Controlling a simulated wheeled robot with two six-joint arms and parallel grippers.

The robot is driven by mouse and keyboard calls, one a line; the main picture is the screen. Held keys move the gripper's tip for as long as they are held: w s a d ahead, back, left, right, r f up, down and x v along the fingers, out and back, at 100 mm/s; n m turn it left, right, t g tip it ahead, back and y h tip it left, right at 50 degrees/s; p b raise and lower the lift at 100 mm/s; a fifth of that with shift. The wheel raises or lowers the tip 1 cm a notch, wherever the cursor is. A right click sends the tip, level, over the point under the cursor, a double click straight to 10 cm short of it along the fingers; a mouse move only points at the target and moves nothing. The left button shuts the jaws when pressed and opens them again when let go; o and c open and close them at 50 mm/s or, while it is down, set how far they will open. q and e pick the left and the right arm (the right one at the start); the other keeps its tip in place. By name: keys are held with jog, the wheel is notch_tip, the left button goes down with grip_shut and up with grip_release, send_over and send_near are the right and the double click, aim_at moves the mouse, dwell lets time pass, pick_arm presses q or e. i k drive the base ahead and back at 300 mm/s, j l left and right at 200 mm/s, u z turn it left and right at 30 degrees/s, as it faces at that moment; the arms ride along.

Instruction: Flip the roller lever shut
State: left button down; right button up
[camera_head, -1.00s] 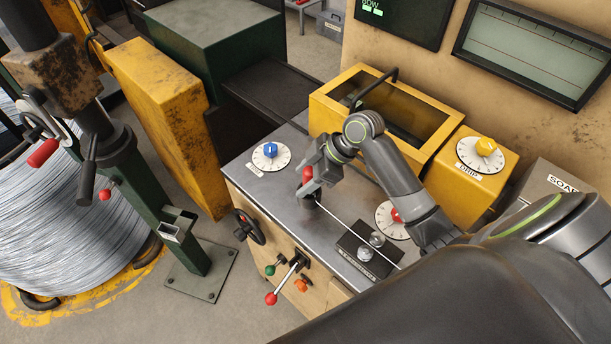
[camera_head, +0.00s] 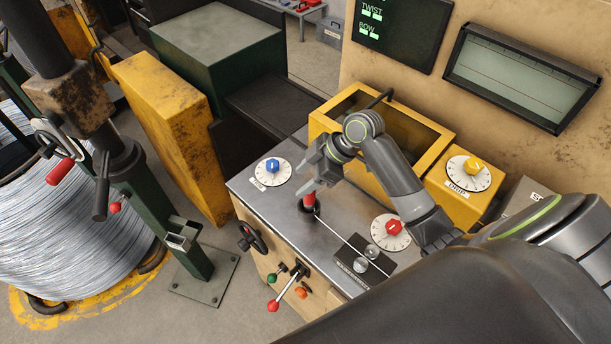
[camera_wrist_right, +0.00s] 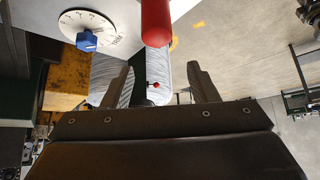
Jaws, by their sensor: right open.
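A lever with a red handle (camera_head: 309,200) stands on the grey metal machine top, its dark round base near the front edge; I take it as the roller lever. A thin wire runs from beside it to a black block with two shiny rollers (camera_head: 361,264). My right gripper (camera_head: 318,172) is above and just behind the red handle, open and empty. In the right wrist view the red handle (camera_wrist_right: 156,22) lies beyond the spread fingertips (camera_wrist_right: 161,82), not between them. Its lower part is out of that view. My left gripper is not in view.
A blue-knob dial (camera_head: 272,166) is left of the lever and a red-knob dial (camera_head: 393,228) to its right. A yellow open-framed box (camera_head: 440,140) stands behind, under my right arm. Small levers and a black handwheel (camera_head: 250,237) stick out of the front panel.

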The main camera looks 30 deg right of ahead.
aim_at(273, 304)
jog(key=k+j, duration=0.3)
jog(key=k, duration=0.15)
jog(key=k+j, duration=0.65)
jog(key=k, duration=0.25)
